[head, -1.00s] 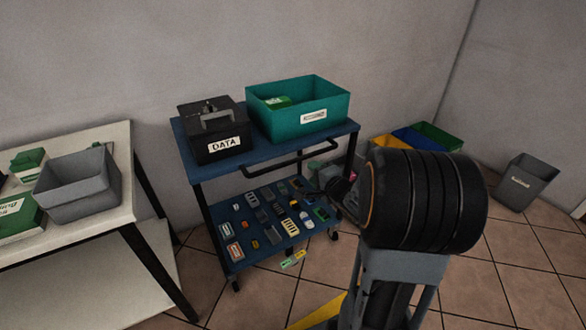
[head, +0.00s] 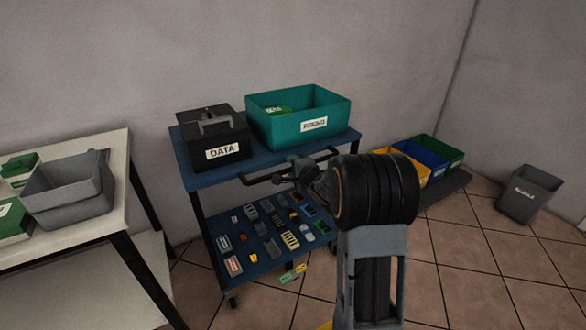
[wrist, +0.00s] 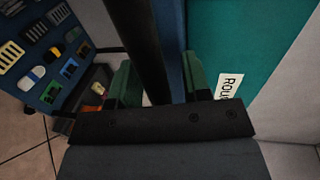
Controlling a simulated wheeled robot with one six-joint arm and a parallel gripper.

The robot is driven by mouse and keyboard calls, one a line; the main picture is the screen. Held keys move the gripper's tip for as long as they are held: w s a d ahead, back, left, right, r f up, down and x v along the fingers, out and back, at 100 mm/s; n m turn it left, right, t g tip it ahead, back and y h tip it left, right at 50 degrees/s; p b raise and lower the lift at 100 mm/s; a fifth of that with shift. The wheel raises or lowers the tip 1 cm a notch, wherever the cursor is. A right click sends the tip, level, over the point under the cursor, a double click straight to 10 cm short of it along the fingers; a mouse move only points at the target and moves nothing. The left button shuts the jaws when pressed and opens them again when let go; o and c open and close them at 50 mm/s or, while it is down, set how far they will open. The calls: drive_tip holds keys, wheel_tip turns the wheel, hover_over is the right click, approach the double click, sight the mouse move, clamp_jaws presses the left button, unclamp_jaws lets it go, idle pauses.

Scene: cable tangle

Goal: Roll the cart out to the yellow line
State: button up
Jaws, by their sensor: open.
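The blue two-shelf cart (head: 200,182) stands near the back wall. Its black handle bar (head: 254,181) runs along the front of the top shelf. My gripper (head: 296,172) is at the handle, partly hidden by my wrist. In the wrist view my gripper's green fingers (wrist: 160,82) are open, and the black handle bar (wrist: 143,40) passes between them. I cannot tell whether either finger touches it. A small piece of the yellow line (head: 326,325) shows on the floor at the bottom edge, mostly hidden by my arm.
A black DATA box (head: 212,137) and a teal bin (head: 300,118) stand on the cart's top; several small parts lie below. A white table (head: 118,205) with a grey bin (head: 70,190) stands left. Coloured bins (head: 425,160) and a grey bin (head: 528,193) stand right. Tiled floor is open at right.

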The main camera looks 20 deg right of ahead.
drive_tip(key=shift+w, duration=0.1)
clamp_jaws()
idle(0.4)
